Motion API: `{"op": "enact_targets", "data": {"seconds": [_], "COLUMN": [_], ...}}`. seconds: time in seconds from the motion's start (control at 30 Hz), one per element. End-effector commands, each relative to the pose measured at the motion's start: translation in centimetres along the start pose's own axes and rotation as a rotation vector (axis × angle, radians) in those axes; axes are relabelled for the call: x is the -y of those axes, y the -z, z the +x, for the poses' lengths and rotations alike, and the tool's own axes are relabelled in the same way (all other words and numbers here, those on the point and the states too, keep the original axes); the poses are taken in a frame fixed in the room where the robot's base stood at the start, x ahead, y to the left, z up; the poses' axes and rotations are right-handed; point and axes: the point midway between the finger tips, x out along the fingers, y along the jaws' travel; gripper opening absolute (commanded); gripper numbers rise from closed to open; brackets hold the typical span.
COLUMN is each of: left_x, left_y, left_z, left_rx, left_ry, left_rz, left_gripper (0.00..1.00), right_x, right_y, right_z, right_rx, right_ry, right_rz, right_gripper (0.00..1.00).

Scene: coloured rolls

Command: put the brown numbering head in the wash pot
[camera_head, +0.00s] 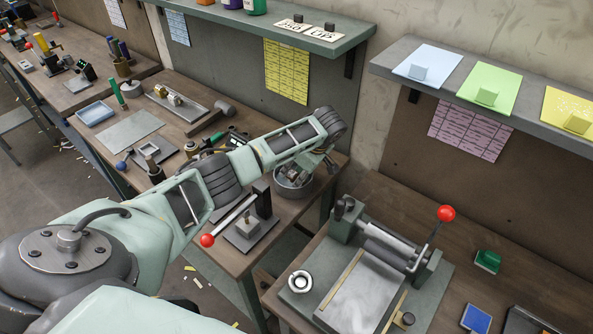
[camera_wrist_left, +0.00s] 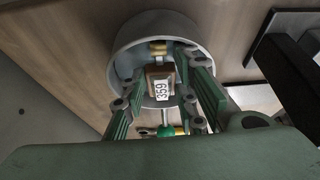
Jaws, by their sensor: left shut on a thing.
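The wash pot (camera_head: 291,192) is a round grey pot on the bench in the middle of the head view. In the left wrist view its pale rim (camera_wrist_left: 122,48) rings my fingers. The brown numbering head (camera_wrist_left: 150,70) carries a white label reading 359. My left gripper (camera_wrist_left: 162,78) is shut on it, with a green finger on each side. The head is over or within the pot's mouth; its exact height is unclear. My right gripper is not in view.
A small press with a red-balled lever (camera_head: 207,240) stands just left of the pot. A larger roller press (camera_head: 375,265) stands on the right bench. A shelf (camera_head: 325,45) overhangs behind. A green-collared tool (camera_wrist_left: 172,131) shows near the pot in the wrist view.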

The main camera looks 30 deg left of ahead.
Motion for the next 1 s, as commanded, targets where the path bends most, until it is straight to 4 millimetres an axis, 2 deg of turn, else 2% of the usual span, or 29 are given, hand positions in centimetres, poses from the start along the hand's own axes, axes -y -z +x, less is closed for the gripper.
{"op": "enact_targets", "data": {"seconds": [0.1, 0.13, 0.2, 0.53, 0.63, 0.77, 1.0], "left_x": [0.0, 0.0, 0.0, 0.0, -0.1, -0.1, -0.1], "left_y": [-0.1, -0.1, -0.1, -0.1, 0.2, 0.2, 0.2], "left_z": [0.1, 0.1, 0.1, 0.1, -0.5, -2.2, -7.6], "left_rx": [0.0, 0.0, 0.0, 0.001, 0.001, 0.004, 0.003], "left_ry": [0.0, 0.0, 0.0, 0.001, -0.002, -0.004, -0.006], "left_rz": [0.0, 0.001, 0.001, 0.001, 0.001, 0.003, 0.001], "left_gripper": [0.0, 0.28, 0.34, 0.35, 0.35, 0.35, 0.35], "right_x": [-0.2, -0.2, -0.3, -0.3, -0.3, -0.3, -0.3], "right_y": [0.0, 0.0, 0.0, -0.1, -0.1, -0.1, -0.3], "right_z": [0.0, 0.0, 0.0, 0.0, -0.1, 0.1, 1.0], "right_rx": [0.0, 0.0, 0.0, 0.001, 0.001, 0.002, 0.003], "right_ry": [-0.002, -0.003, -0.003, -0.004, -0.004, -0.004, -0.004], "right_rz": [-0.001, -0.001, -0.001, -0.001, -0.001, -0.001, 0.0], "right_gripper": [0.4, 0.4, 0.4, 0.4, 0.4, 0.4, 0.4]}}
